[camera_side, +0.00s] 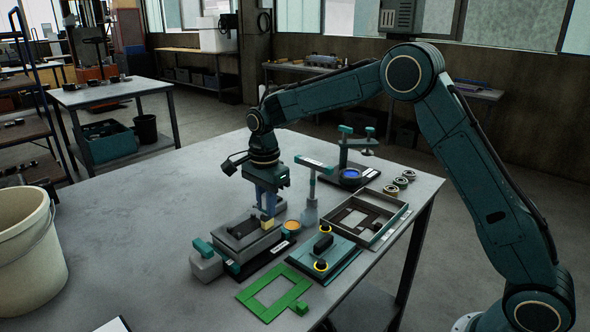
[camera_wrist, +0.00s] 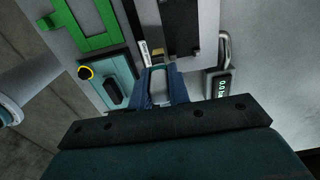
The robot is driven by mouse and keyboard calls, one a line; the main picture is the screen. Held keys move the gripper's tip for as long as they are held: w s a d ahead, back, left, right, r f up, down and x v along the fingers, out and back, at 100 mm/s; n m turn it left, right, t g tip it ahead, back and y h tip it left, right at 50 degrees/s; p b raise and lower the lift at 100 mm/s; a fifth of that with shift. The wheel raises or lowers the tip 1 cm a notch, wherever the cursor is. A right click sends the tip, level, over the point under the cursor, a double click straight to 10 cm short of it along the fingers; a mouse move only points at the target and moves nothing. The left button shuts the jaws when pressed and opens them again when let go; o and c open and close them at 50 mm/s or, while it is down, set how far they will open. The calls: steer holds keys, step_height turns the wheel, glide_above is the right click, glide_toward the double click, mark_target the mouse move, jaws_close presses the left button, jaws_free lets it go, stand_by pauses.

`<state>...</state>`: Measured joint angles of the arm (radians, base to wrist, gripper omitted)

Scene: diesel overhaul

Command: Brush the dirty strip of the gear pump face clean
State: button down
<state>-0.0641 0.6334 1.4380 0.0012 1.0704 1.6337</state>
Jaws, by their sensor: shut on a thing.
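My gripper (camera_side: 266,207) is shut on a small brush, pointing down at the right end of a grey block. The brush's pale yellow bristles (camera_side: 267,225) show below the fingers in the side view. In the wrist view, my blue fingers (camera_wrist: 160,84) grip a pale handle, with the yellowish tip (camera_wrist: 157,52) just beyond. The grey block, apparently the gear pump (camera_side: 262,246), has a dark strip (camera_side: 243,227) on its top; it also shows dark in the wrist view (camera_wrist: 183,22). I cannot tell whether the bristles touch the face.
A green frame (camera_side: 246,296) lies in front, beside a teal plate (camera_side: 345,254) with yellow rings. An open tray (camera_side: 402,226), an orange-topped cup (camera_side: 292,226) and a grey post (camera_side: 310,196) stand right of the block. A white bucket (camera_side: 27,255) is at left. The table's left rear is clear.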

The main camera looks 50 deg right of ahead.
stand_by(0.5)
steer(key=shift+a, duration=0.9)
steer(key=shift+a, duration=0.15)
steer(key=shift+a, duration=0.75)
steer(key=shift+a, duration=0.25)
steer(key=shift+a+f, duration=0.1)
steer(key=shift+a, duration=0.6)
steer(key=shift+a, duration=0.15)
steer(key=shift+a, duration=0.75)
